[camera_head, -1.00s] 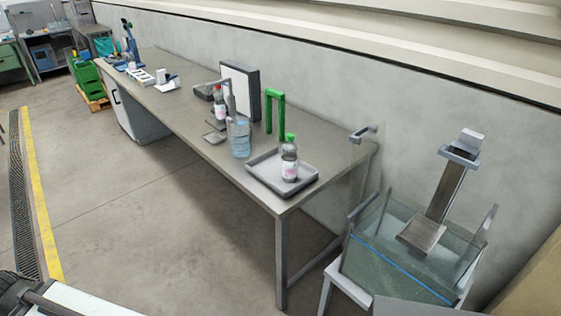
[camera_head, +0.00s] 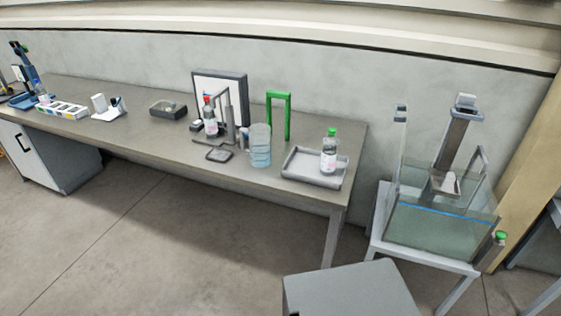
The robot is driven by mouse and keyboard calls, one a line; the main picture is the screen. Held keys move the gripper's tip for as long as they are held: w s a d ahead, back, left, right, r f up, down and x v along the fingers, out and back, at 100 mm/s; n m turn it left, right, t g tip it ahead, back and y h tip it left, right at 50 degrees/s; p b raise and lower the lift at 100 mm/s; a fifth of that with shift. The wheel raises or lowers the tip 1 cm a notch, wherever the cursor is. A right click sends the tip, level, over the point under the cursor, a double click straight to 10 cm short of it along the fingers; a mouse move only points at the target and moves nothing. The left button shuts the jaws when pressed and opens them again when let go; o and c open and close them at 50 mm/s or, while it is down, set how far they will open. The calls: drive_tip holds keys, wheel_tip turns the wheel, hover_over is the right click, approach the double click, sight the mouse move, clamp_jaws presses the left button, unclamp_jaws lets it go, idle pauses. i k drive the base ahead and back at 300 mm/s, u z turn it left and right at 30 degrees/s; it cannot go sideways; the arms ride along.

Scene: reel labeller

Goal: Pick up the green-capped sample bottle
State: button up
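The green-capped sample bottle (camera_head: 329,158) stands upright on a grey shallow tray (camera_head: 300,176) at the right end of the long workbench. It has a clear body and a white label with pink marking. Another small green-capped item (camera_head: 500,238) shows low at the right side of the water tank; most of it is hard to make out. My gripper is not in view.
A clear water jug (camera_head: 260,147), a green frame (camera_head: 279,115) and a red-capped bottle (camera_head: 210,122) stand left of the tray on the workbench (camera_head: 150,140). A water tank (camera_head: 440,220) stands right of the bench. A grey box-like surface (camera_head: 350,290) is in front.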

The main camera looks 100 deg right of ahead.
sight(328, 151)
drive_tip(key=i, duration=1.75)
drive_tip(key=z, duration=4)
drive_tip(key=i, duration=1)
drive_tip(key=u, duration=0.05)
